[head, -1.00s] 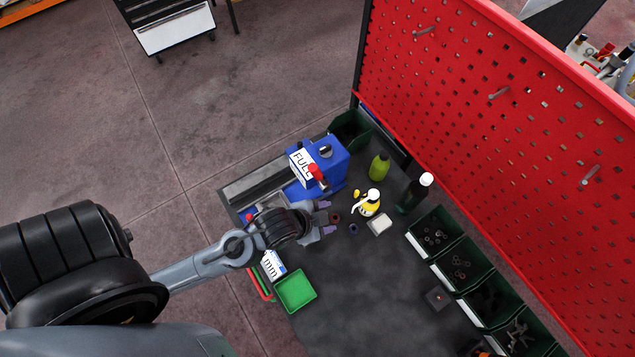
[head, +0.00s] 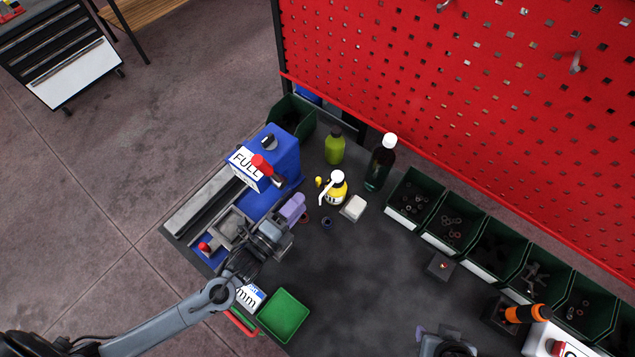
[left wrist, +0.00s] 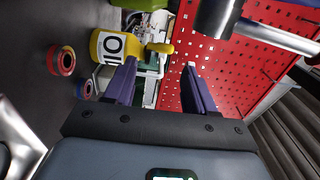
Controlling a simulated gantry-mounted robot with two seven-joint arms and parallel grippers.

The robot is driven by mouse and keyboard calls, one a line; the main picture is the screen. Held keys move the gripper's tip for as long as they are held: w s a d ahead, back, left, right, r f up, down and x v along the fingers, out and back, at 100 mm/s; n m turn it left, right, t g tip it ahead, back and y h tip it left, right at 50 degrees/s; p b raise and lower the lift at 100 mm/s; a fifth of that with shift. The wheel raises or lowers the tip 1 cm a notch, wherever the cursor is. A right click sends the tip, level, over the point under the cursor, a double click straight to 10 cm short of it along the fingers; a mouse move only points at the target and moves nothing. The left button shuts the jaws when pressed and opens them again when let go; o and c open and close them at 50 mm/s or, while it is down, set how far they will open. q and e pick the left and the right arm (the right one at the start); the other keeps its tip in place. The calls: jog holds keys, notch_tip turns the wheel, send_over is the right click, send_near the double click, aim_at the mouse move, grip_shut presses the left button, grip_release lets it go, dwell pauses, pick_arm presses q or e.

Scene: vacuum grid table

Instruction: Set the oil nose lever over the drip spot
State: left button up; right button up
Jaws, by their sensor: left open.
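A yellow oil bottle (head: 335,193) with a white top stands upright on the dark table in the head view. In the left wrist view the yellow bottle (left wrist: 108,48) carries an OIL label, and a short yellow nose (left wrist: 160,48) sticks out from it. My left gripper (head: 296,209) is open and empty just left of the bottle; its purple fingers (left wrist: 160,82) point toward the bottle and nose, apart from them as far as I can see. I cannot pick out the drip spot with certainty. A grey and black part of my right arm (head: 447,343) shows at the bottom edge; its fingers are not clear.
A blue machine (head: 280,160) with a red-knobbed handle stands behind my left gripper. A white block (head: 353,208), green bottle (head: 335,148) and dark bottle (head: 380,165) stand near the oil bottle. A red-dotted block (head: 440,265) sits by green bins (head: 415,197). The middle table is bare.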

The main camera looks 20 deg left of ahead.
aim_at(317, 184)
pick_arm(q)
jog(key=x, duration=0.9)
jog(key=shift+w+d, duration=0.15)
jog(key=shift+w, duration=0.05)
jog(key=shift+r, duration=0.1)
grip_shut()
